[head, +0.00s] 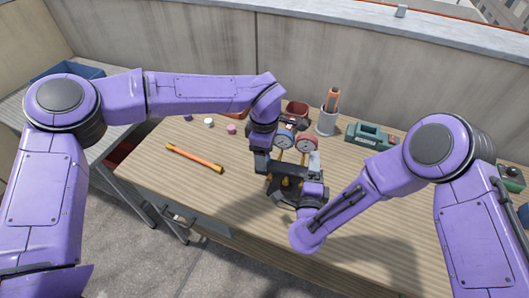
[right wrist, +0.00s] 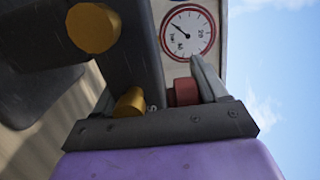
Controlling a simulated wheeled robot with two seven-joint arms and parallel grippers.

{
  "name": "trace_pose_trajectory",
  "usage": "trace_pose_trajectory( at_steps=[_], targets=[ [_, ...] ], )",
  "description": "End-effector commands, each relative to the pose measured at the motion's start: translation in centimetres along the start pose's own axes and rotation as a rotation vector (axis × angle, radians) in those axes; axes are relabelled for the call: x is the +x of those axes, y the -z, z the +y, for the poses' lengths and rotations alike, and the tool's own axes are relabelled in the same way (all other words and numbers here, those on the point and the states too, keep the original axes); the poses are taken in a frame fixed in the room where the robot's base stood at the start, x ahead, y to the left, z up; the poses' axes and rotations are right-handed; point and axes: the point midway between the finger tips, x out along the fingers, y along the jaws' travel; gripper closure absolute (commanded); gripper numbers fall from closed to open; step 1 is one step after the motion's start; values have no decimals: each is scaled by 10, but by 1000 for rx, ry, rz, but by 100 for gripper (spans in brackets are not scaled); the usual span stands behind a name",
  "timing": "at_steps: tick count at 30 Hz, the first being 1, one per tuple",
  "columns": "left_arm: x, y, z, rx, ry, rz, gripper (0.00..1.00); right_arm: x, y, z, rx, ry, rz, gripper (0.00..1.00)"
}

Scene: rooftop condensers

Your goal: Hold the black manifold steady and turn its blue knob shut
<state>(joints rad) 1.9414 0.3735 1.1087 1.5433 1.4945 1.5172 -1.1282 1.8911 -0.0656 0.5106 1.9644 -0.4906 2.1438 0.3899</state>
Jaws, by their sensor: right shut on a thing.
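The black manifold (head: 291,171) is near the middle of the workbench, with a blue-rimmed gauge (head: 285,138) and a red-rimmed gauge (head: 307,143) at its top. Brass fittings show on it. In the right wrist view the red-rimmed gauge (right wrist: 188,33), a red knob (right wrist: 183,92) and a brass fitting (right wrist: 95,28) are close up. My right gripper (head: 308,178) is shut on the manifold at its right side. My left gripper (head: 262,160) is at the manifold's left side, pointing down; its fingers are too small and dark to read. I cannot make out the blue knob, which may be hidden by my left gripper.
An orange stick (head: 195,158) lies on the workbench (head: 150,178) to the left. Small caps, a red bin (head: 297,108), a grey cup (head: 327,122) with an orange-handled tool, and a green device (head: 370,135) are farther back. The front left bench is clear.

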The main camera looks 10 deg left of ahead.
Motion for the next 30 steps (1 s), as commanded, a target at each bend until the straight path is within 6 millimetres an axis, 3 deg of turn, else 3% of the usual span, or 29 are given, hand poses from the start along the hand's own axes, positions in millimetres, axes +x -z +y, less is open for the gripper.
trace_pose_trajectory(
  at_steps=[8,21,30],
  targets=[
    [-6,0,0,0,1,0,38,-1,0,1,-2,-3,-1,100],
    [-104,0,0,-1,-2,0,38,-1,0,1,-1,-3,-1,100],
    [-120,0,0,0,2,0,38,-1,0,1,0,-3,-1,100]
  ],
)
